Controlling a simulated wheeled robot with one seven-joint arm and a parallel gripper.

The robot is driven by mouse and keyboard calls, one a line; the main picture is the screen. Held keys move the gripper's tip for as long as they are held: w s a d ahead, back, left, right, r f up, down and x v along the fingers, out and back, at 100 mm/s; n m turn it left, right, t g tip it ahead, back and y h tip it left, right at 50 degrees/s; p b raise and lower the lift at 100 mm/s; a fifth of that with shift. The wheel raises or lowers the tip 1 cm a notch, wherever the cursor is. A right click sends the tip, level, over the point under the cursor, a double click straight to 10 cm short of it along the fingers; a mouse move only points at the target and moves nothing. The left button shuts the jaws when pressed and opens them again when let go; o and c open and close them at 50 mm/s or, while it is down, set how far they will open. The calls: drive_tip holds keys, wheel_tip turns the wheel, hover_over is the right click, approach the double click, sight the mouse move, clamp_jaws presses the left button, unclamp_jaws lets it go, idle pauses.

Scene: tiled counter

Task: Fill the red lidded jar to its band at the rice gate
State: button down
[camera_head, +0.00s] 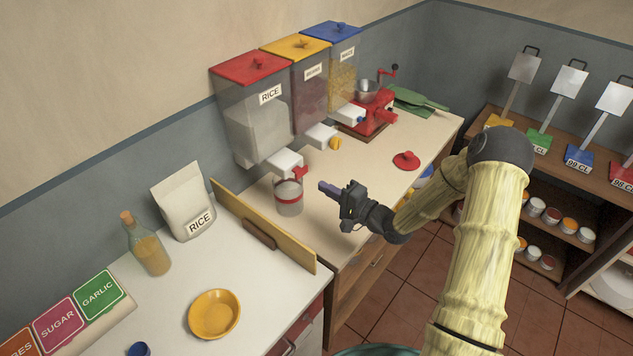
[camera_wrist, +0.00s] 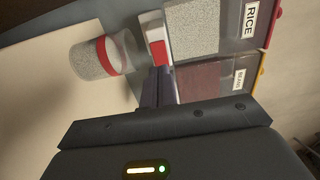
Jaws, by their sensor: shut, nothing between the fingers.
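The clear jar (camera_head: 289,199) with a red band stands upright on the counter under the rice gate (camera_head: 286,163). The red lid (camera_head: 406,160) lies apart on the counter, to the right. The rice dispenser (camera_head: 262,125) has a red top and a grey fill. My gripper (camera_head: 323,187) is shut and empty, right of the jar. In the wrist view its fingertips (camera_wrist: 157,72) are close to the gate's red lever (camera_wrist: 158,52); contact is unclear.
Two more dispensers (camera_head: 311,92) and a red hand mill (camera_head: 372,112) stand behind. A wooden divider (camera_head: 265,228) edges the counter on the left. A yellow bowl (camera_head: 214,314), a bottle (camera_head: 149,250) and a rice bag (camera_head: 184,199) are beyond it.

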drive_tip(key=v, duration=0.5)
drive_tip(key=shift+d+b, duration=0.3)
drive_tip(key=shift+d, duration=0.15)
drive_tip(key=shift+a, duration=0.1)
drive_tip(key=s+d+r+n+g+h, duration=0.1)
drive_tip(key=s+r+n+g+h, duration=0.1)
drive_tip(key=s, duration=0.5)
drive_tip(key=s+d+r+n+g+h+p, duration=0.1)
drive_tip(key=s+d+r+n+g+h, duration=0.1)
drive_tip(key=s+h, duration=0.5)
drive_tip(key=s+d+r+n+g+h, duration=0.2)
drive_tip(key=s+r+n+g+h, duration=0.1)
drive_tip(key=s, duration=0.4)
drive_tip(key=shift+r+n+g+h+p, duration=0.2)
drive_tip(key=shift+n+g+h+p, duration=0.2)
drive_tip(key=shift+n+g+h, duration=0.5)
